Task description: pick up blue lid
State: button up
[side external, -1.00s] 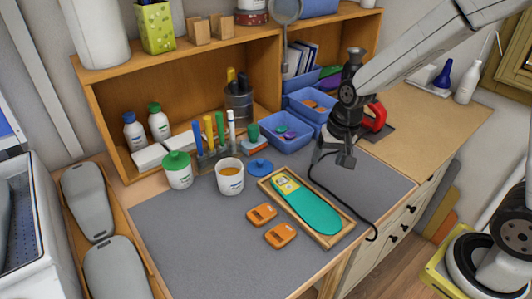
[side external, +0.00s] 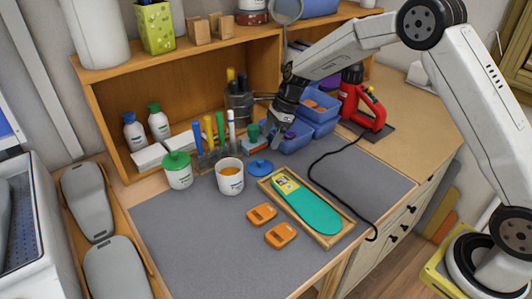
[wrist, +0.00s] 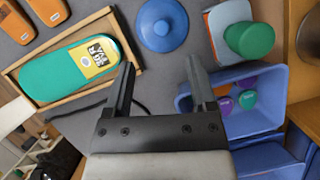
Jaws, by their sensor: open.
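The blue lid (side external: 260,168) is a round disc with a small knob, lying on the grey mat between the white cup and the tray with the green insole. In the wrist view the lid (wrist: 162,25) is at the top centre, beyond the fingertips. My gripper (side external: 277,138) hangs above the area behind and right of the lid, near the blue bins. In the wrist view my gripper (wrist: 160,75) has its two fingers spread apart with nothing between them. The lid and the fingers are apart.
A white cup (side external: 230,180) stands left of the lid. A wooden tray (side external: 334,238) holds the green insole (side external: 305,203). A green-handled stamp (wrist: 249,40) stands close to the lid, beside a blue bin (wrist: 268,118). Orange blocks (side external: 280,236) lie in front. The mat's left front is clear.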

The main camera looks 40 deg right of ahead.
aim_at(260, 160)
jog(key=shift+x, duration=3.9)
grip_shut()
